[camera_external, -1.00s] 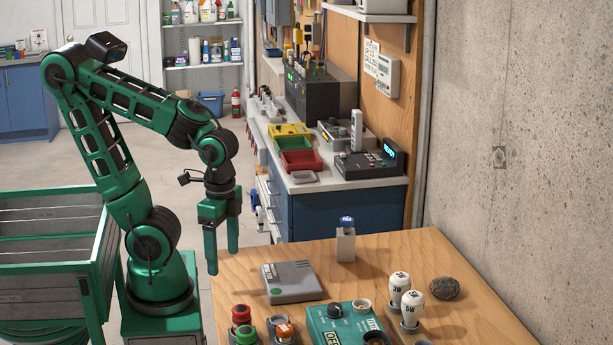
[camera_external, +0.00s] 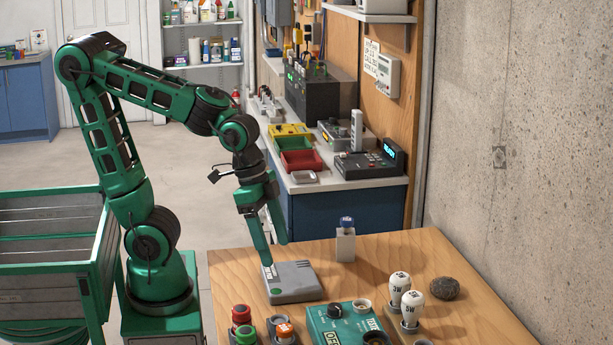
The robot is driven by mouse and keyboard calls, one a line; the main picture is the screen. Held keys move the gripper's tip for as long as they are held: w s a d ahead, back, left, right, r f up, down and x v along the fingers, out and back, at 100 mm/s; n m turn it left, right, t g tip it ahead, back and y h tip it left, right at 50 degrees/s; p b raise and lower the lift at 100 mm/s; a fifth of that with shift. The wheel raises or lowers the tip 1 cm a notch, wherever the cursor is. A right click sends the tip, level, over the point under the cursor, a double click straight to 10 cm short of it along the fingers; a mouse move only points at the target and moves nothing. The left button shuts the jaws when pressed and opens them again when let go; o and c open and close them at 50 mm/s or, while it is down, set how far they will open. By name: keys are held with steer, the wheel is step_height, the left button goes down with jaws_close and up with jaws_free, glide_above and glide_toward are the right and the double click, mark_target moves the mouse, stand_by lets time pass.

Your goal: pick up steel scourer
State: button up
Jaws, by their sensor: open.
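A dark, rounded, rough-looking lump, which looks like the steel scourer (camera_external: 445,288), lies on the wooden table at the right, near the concrete wall. My gripper (camera_external: 276,252) is open and empty, pointing down over the back left of the table. It is above or just behind the grey flat box, well to the left of the scourer. One fingertip overlaps the box in the picture; I cannot tell if it touches.
Red and green knobs (camera_external: 241,315) are at the front. Bare table (camera_external: 480,325) lies right of the scourer.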

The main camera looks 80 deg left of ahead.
steer(key=w+d+n+t+h, duration=0.1)
steer(key=w+d+t+h, duration=0.3)
steer(key=w, duration=1.1)
steer(key=w+d+n+t+y, duration=0.15)
steer(key=w+t, duration=0.35)
steer(key=w, duration=0.9)
steer(key=m, duration=0.1)
glide_toward(444, 281)
steer(key=shift+w+a+r+h, duration=0.1)
steer(key=shift+a+r+h, duration=0.15)
steer(key=shift+a, duration=0.15)
steer(key=shift+w+f, duration=0.1)
steer(key=shift+f, duration=0.2)
steer(key=shift+w+d+f, duration=0.15)
steer(key=shift+w+f, duration=0.05)
steer(key=shift+w, duration=0.1)
steer(key=x, duration=0.4)
steer(key=shift+w+d+f, duration=0.1)
steer(key=shift+w, duration=0.15)
steer(key=shift+d+x, duration=0.2)
steer(key=shift+x, duration=2.4)
steer(key=shift+s, duration=0.1)
